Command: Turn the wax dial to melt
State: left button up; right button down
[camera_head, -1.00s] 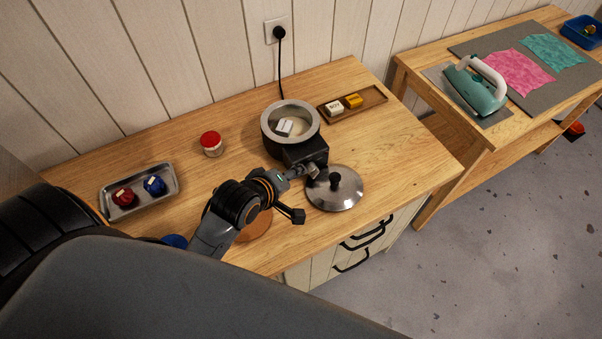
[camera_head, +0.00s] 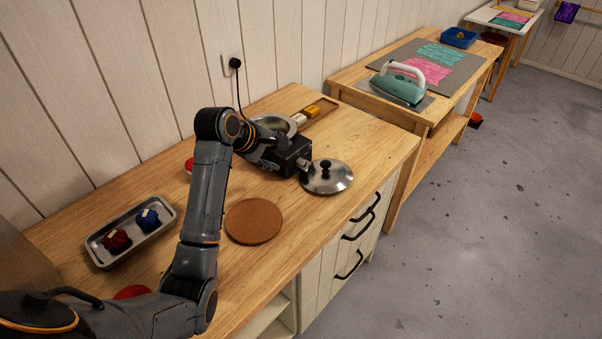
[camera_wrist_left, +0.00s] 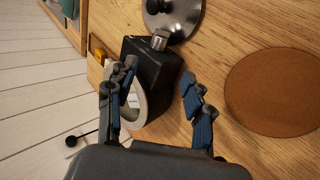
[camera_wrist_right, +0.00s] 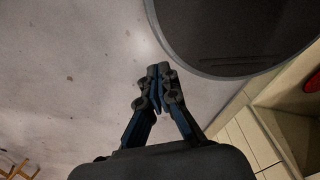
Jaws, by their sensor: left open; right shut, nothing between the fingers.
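The wax melter is a black box (camera_head: 292,156) with a round metal pot (camera_head: 276,124) behind it, partly hidden by my left arm. Its silver dial (camera_head: 304,164) sticks out of the front face, close to the steel lid (camera_head: 327,178). The dial also shows in the left wrist view (camera_wrist_left: 158,41); its setting is too small to read. My left gripper (camera_head: 270,165) is at the box's left side. In the left wrist view my left gripper (camera_wrist_left: 158,76) is open, its fingers apart with the box ahead. My right gripper (camera_wrist_right: 158,70) is shut and empty above the floor.
A cork mat (camera_head: 253,221) lies in front of the melter. A metal tray (camera_head: 132,231) with red and blue pieces is at the left. A wooden tray (camera_head: 318,108) with blocks lies behind the melter. An iron (camera_head: 398,84) stands on the neighbouring table.

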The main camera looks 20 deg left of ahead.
aim_at(301, 162)
pick_arm(q)
jog(key=p+x, duration=0.1)
jog(key=x, duration=1.1)
jog(key=shift+w, duration=0.15)
jog(key=shift+w+f, duration=0.2)
jog(key=shift+f, duration=0.15)
jog(key=shift+w+f, duration=0.1)
jog(key=shift+f, duration=0.1)
jog(key=shift+c, duration=0.2)
grip_shut()
jog(key=shift+p, duration=0.3)
pick_arm(e)
jog(key=shift+w+d+r, duration=0.25)
jog(key=shift+w+r, duration=0.7)
jog(key=shift+w, duration=0.25)
